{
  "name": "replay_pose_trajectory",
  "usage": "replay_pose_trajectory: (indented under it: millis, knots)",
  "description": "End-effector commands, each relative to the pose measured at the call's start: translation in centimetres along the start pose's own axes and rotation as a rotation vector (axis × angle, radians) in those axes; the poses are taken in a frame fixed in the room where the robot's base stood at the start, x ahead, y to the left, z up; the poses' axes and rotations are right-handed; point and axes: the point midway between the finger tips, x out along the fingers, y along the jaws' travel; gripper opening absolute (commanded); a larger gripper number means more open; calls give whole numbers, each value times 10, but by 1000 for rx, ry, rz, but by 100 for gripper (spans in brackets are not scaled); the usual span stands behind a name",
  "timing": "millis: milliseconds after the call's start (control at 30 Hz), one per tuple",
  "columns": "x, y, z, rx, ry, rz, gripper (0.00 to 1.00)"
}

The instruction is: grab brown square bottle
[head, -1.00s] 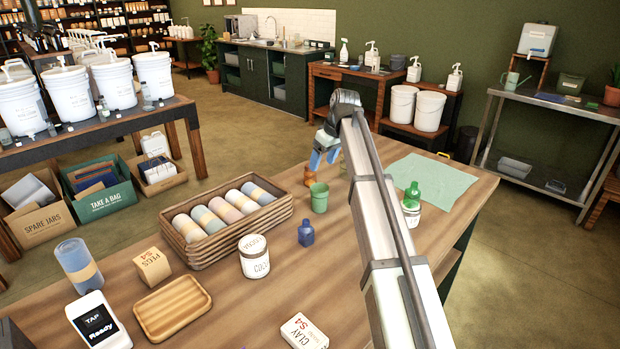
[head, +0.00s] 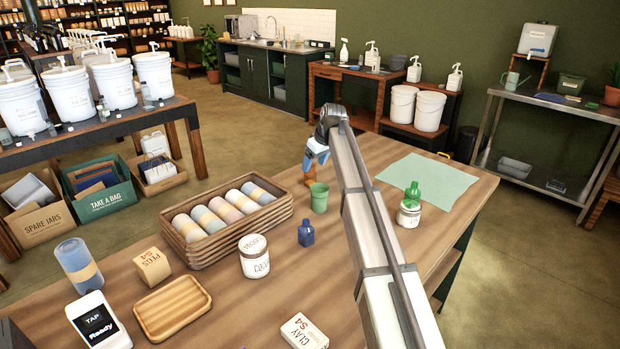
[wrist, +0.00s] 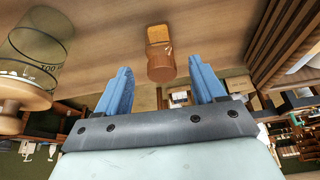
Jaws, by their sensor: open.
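The brown bottle (wrist: 160,62) shows in the wrist view, between and just beyond the tips of the two blue fingers, with a lighter tan part at its far end. In the head view the brown bottle (head: 308,184) is a small orange-brown shape on the table behind the green cup, partly covered by it and by my gripper. My gripper (head: 311,163) is open and empty close to it, fingers pointing down; it also shows in the wrist view (wrist: 159,70). I cannot see any contact with the bottle.
A green cup (head: 319,198) stands close in front of the gripper, with a blue bottle (head: 306,233) nearer. A clear jar (wrist: 38,45) is at the left in the wrist view. A crate (head: 215,245) stands left; a green mat (head: 428,182) lies right.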

Motion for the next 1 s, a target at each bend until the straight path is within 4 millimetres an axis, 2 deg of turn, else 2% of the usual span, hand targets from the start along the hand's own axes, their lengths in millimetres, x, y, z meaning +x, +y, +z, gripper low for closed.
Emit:
replay_pose_trajectory:
  millis: [267, 633, 900, 1000]
  knots:
    - [17, 0, 0, 0, -1, -1, 69]
    - [59, -1, 0, 0, 0, 0, 69]
    - [62, -1, 0, 0, 0, 0, 68]
    - [62, -1, 0, 0, 0, 0, 59]
